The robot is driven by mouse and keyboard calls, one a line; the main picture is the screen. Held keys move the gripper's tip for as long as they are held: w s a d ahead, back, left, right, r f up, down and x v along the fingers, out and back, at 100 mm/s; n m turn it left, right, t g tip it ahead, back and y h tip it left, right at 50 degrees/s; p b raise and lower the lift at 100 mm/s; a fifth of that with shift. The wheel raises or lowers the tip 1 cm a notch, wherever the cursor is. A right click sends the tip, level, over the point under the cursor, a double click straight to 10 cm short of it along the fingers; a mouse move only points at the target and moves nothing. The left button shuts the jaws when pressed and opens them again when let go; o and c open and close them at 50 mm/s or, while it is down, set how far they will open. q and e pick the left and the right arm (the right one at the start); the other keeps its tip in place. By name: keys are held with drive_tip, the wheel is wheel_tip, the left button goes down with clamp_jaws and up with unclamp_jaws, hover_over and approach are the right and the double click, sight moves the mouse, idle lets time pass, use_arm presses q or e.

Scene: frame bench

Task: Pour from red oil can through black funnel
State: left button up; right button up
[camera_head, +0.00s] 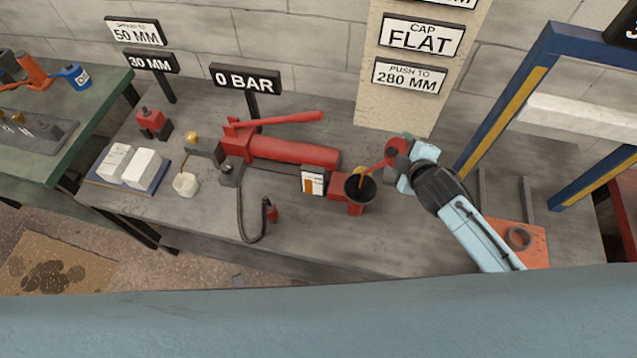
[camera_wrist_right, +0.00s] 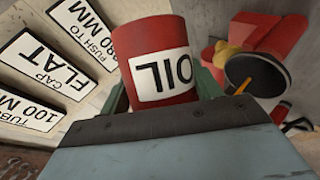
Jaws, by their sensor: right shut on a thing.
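My right gripper (camera_head: 403,167) is shut on the red oil can (camera_head: 397,150), whose white OIL label (camera_wrist_right: 162,72) shows in the right wrist view. In the head view the can is tipped, its thin red spout pointing left and down toward the black funnel (camera_head: 359,191). A yellow-orange streak (camera_wrist_right: 243,86) shows at the funnel's mouth in the right wrist view, where the funnel (camera_wrist_right: 256,72) also shows. My left gripper is out of view.
The sign behind the pump reads 0 BAR (camera_head: 246,79). A blue and yellow press frame (camera_head: 505,100) stands right of my right arm. An orange plate with a ring (camera_head: 519,238) lies near the front right.

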drive_tip(key=shift+d+f, duration=0.15)
drive_tip(key=shift+f, duration=0.1)
drive_tip(key=shift+f+m+y, duration=0.1)
drive_tip(key=shift+m+y, duration=0.2)
drive_tip(key=shift+w+d+f, duration=0.1)
drive_tip(key=shift+d+f, duration=0.05)
drive_tip(key=shift+f, duration=0.1)
drive_tip(key=shift+d+f+m+y, duration=0.1)
drive_tip(key=shift+f+m+y, duration=0.3)
drive_tip(key=shift+y, duration=0.1)
